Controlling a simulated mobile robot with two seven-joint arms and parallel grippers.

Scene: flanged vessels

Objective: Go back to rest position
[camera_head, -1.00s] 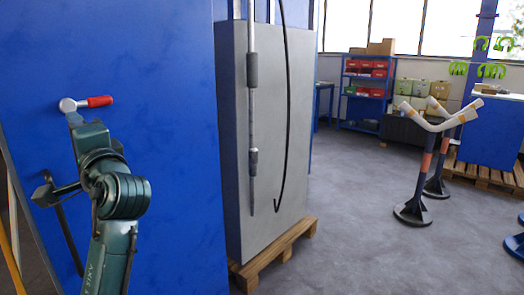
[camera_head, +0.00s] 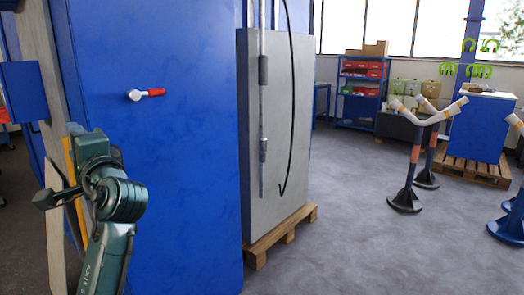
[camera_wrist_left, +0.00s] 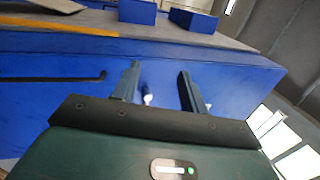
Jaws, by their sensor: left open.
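My left arm (camera_head: 110,215) rises at the lower left of the head view, in front of the blue panel (camera_head: 190,190). My left gripper (camera_wrist_left: 159,69) shows in the left wrist view with its two fingers apart and nothing between them that I can see held. A white lever with a red grip (camera_head: 147,94) sticks out of the blue panel, to the right of and above my arm, clear of it. A small white part (camera_wrist_left: 147,99) shows between the fingers in the wrist view, beyond them. My right gripper is not in view.
A grey panel (camera_head: 277,130) with a hanging rod and black hose stands on a pallet (camera_head: 275,238). Forked stands (camera_head: 407,180) and a shelf of bins (camera_head: 362,90) are at the right. Grey floor (camera_head: 350,210) between them is free.

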